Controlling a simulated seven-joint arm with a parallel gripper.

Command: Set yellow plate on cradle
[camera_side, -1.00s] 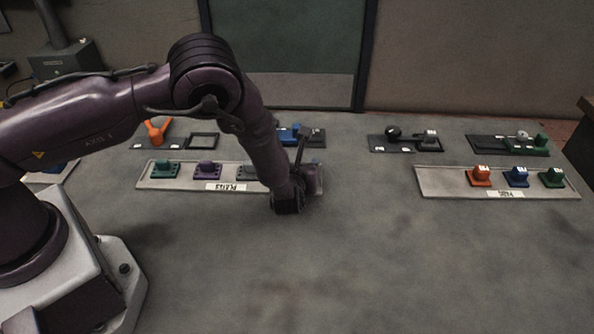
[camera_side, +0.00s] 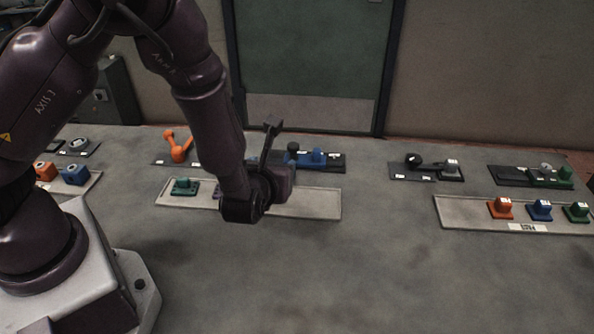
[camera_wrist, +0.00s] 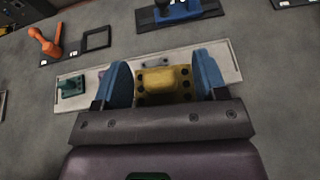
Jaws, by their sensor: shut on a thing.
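The yellow plate (camera_wrist: 168,83) shows in the wrist view, a block with a raised middle and dark holes at its sides. My gripper (camera_wrist: 163,78) is shut on it, one blue finger on each side. In the side view my gripper (camera_side: 284,181) is over the pale tray (camera_side: 315,206), and the plate is hidden there. The plate appears raised above the tray. No cradle is marked as such. A blue fixture on a black base (camera_side: 315,157) and an orange fixture (camera_side: 177,147) beside a black square frame (camera_wrist: 97,39) stand behind the tray.
A teal plate (camera_side: 185,187) sits at the tray's left end. Another pale tray (camera_side: 465,215) at right holds orange, blue and green blocks. Two dark bases with parts (camera_side: 427,170) (camera_side: 530,175) stand at the back right. The front of the table is clear.

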